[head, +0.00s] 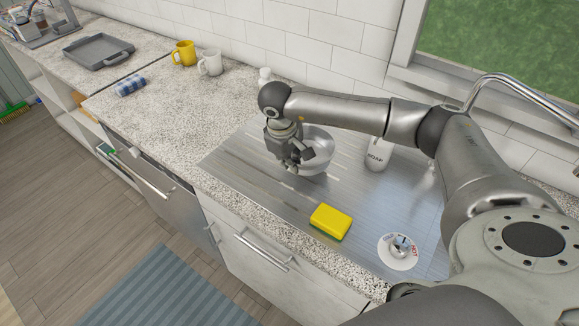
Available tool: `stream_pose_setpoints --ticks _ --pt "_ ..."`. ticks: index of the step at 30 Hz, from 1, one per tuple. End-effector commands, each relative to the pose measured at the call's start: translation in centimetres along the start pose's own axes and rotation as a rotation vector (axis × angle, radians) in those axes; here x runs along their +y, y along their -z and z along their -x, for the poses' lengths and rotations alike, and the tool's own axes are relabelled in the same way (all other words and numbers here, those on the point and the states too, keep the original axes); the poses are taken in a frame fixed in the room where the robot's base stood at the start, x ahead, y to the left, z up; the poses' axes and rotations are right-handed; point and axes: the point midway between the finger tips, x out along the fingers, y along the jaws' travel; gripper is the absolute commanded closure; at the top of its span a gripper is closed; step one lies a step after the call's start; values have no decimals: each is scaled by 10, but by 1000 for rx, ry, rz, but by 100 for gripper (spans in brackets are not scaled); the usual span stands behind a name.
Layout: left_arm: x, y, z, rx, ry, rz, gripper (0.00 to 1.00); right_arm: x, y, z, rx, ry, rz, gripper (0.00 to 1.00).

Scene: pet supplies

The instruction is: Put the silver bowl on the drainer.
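The silver bowl (320,138) is at the left part of the ribbed metal drainer (375,205). My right gripper (297,162) reaches down at the bowl's near left side, with its dark fingers at the rim. The fingers overlap the bowl, so I cannot tell whether they are closed on its wall. The gripper and wrist cover part of the bowl, and I cannot tell whether its base touches the metal. My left gripper is not in view.
A yellow sponge (330,221) and a white round fitting (398,252) lie in front.

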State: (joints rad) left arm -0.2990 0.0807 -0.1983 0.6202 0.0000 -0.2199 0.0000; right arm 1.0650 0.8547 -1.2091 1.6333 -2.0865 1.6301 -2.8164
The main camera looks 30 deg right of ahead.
Motion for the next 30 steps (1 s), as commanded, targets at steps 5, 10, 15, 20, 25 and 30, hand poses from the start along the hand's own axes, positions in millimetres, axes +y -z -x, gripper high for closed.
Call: stream_pose_setpoints --ticks 5,10,15,20,25,30 --pt "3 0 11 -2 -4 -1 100 1 4 -11 -4 0 2 100" --pt "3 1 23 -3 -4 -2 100 -3 4 -30 -2 0 0 100" --pt "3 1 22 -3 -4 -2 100 -4 5 -37 0 -2 1 100" --pt "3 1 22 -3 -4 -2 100 -4 5 -37 0 -2 1 100" --pt "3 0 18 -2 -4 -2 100 -5 4 -40 0 -2 1 94" --pt "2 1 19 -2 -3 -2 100 -5 4 -40 -1 -1 1 73"
